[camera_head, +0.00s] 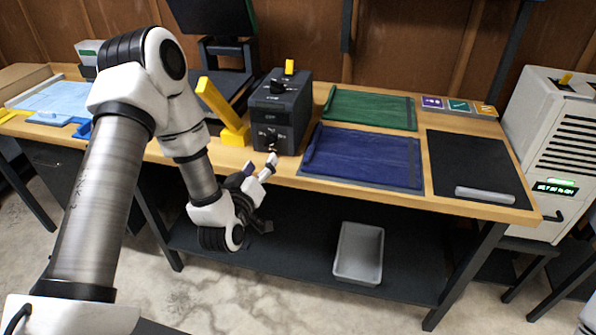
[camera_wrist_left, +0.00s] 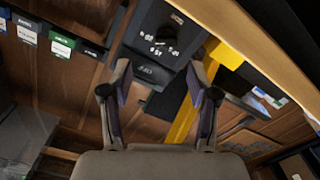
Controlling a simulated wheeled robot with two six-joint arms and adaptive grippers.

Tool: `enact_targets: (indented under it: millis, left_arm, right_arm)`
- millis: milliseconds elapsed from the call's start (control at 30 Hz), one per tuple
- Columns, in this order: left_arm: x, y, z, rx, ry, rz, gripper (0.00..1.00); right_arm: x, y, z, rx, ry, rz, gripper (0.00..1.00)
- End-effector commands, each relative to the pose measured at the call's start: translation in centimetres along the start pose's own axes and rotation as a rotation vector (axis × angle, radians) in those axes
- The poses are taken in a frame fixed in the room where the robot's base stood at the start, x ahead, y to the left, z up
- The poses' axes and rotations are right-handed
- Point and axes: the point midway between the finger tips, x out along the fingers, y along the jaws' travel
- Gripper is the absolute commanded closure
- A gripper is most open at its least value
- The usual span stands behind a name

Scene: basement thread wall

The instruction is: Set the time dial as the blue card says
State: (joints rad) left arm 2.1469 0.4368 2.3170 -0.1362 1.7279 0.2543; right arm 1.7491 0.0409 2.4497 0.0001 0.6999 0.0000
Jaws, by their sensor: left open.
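A dark grey box (camera_head: 279,108) stands on the bench. A black dial (camera_head: 269,136) is on its front and another knob (camera_head: 278,87) on top. In the left wrist view a black dial (camera_wrist_left: 166,36) shows with small white marks around it, too small to read. My left gripper (camera_head: 261,165) is open and empty just in front of the box, apart from the dial; its spread fingers (camera_wrist_left: 158,68) frame the box's face in the left wrist view. Small purple, teal and orange cards (camera_head: 457,105) stand at the back right; I cannot tell which is the blue card. My right gripper is not seen.
A yellow stand (camera_head: 222,112) is close left of the box. Green (camera_head: 370,107) and dark blue (camera_head: 363,155) mats lie to its right, then a black mat (camera_head: 475,167). A grey bin (camera_head: 359,252) sits on the lower shelf. A white cabinet (camera_head: 553,145) stands at right.

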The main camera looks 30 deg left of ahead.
Motion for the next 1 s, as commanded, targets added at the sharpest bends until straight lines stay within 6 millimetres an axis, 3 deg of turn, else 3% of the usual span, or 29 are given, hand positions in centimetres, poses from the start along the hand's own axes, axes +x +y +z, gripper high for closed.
enact_targets:
  millis: [67,233,600,867,1000]
  left_arm:
    - [0.3,-0.4,0.1,-0.01,0.021,0.002,0.4]
    - [1.6,0.0,-0.5,-0.01,0.028,0.008,0.4]
    - [7.8,0.0,-0.5,-0.009,0.025,0.007,0.4]
    - [8.2,0.0,-0.5,-0.01,0.023,0.006,0.4]
    - [8.2,0.0,-0.5,-0.01,0.023,0.006,0.86]
  right_arm:
    - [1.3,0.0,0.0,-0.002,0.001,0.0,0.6]
    - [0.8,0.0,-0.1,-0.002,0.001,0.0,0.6]
    - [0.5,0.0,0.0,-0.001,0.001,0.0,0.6]
    - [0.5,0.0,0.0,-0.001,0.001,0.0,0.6]
    - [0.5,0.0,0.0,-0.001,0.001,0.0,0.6]
